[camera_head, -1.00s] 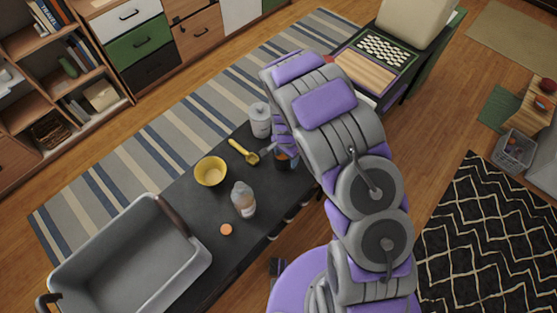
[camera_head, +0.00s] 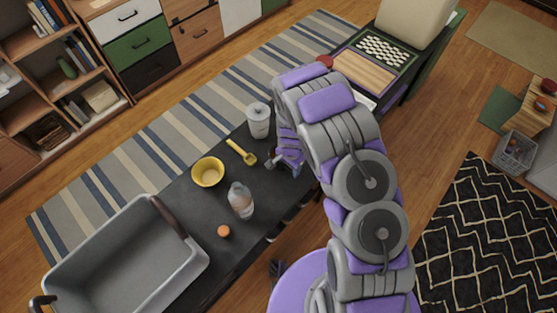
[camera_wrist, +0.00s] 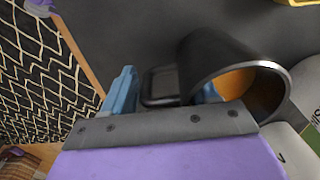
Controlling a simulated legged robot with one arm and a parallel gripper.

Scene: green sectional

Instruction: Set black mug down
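The black mug (camera_wrist: 205,60) fills the right middle of the wrist view. Its round opening faces toward the camera at the lower right, with an orange-brown inside. Its handle (camera_wrist: 147,90) points left. My gripper (camera_wrist: 164,92) has its two blue fingertips spread apart, one left of the handle with a small gap, the other partly hidden by the mug's near wall. The mug appears to be at the dark tabletop, but contact underneath is hidden. In the head view my gripper (camera_head: 289,152) is over the right part of the black table (camera_head: 185,213) and largely hides the mug.
On the table are a white canister (camera_head: 258,122), a yellow bowl (camera_head: 208,173), a yellow utensil (camera_head: 241,151), a clear bottle (camera_head: 241,200) and an orange round item (camera_head: 224,231). A large grey bin (camera_head: 125,260) stands at the left end.

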